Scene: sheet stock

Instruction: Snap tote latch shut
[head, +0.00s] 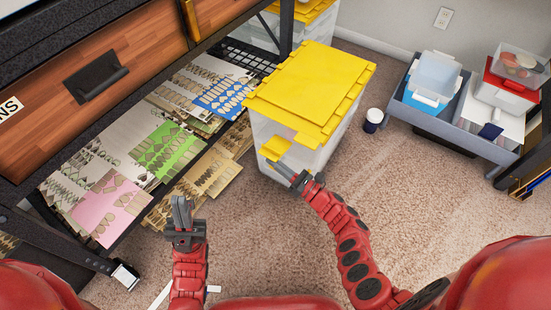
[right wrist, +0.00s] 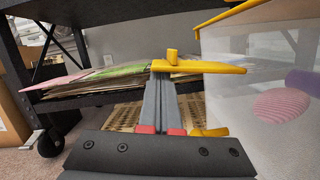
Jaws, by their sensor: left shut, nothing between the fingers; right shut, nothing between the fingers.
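The clear tote (head: 295,140) with a yellow lid (head: 310,90) stands on the carpet beside the shelf. Its yellow latch (head: 275,148) sticks outward from the near side, away from the wall. In the right wrist view the latch (right wrist: 205,67) extends level from the tote (right wrist: 260,75), just over my fingertips. My right gripper (head: 277,165) is shut and empty, its tips right under the latch; I cannot tell whether they touch. It also shows in the right wrist view (right wrist: 163,80). My left gripper (head: 180,205) is shut and empty, apart from the tote, near the shelf.
A shelf holds sheets, among them pink (head: 107,210), green (head: 168,150) and blue (head: 222,95) ones. A dark cup-like item (head: 374,118) stands right of the tote. A grey cart (head: 450,125) with boxes stands further right.

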